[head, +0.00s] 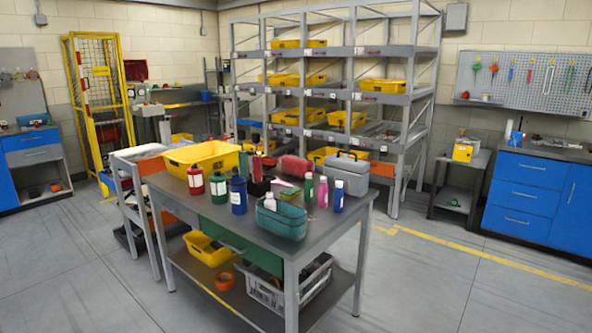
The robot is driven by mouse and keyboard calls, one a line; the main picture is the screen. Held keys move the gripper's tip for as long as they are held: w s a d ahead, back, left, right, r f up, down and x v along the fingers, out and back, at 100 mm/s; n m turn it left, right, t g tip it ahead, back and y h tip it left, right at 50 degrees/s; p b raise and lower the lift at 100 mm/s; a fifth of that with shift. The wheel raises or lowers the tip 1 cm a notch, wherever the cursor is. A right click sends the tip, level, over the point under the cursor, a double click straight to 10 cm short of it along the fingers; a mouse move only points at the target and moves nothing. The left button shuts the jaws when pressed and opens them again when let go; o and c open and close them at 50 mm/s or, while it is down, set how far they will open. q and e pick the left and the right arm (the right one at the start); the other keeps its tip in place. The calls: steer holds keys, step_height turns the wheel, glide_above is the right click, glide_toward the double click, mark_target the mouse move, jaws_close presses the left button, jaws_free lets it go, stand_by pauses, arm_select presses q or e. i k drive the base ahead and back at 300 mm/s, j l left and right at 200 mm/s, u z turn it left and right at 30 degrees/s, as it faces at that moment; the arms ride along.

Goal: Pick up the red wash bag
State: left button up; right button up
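A dark red soft bag (296,166), which looks like the red wash bag, lies toward the back of the grey table (322,223). Bottles and a grey case in front and beside it hide part of its lower side. A teal bag (282,219) of similar kind sits at the table's front edge, with a white bottle top showing in it. Neither of my grippers is in view.
A yellow bin (203,158) stands at the table's back left and a grey case (345,176) at its right. Red, green, blue and pink bottles stand between. Shelves with yellow bins (383,86) rise behind. Floor to the right (440,280) is clear.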

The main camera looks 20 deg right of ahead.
mark_target(296, 166)
steer(key=i+l+z, duration=0.4)
steer(key=l, duration=0.15)
steer(key=i+l+z, duration=0.8)
steer(key=i+z, duration=0.4)
steer(key=i, duration=0.15)
steer(key=i+z, duration=0.2)
steer(key=i, duration=1.8)
steer(key=i+u, duration=0.35)
steer(key=i, duration=0.15)
steer(key=i+u, duration=0.3)
steer(key=i, duration=0.15)
steer(key=i+l+u, duration=0.2)
steer(key=i+u, duration=0.15)
steer(key=i, duration=0.15)
steer(key=i+l+u, duration=0.3)
steer(key=i, duration=0.15)
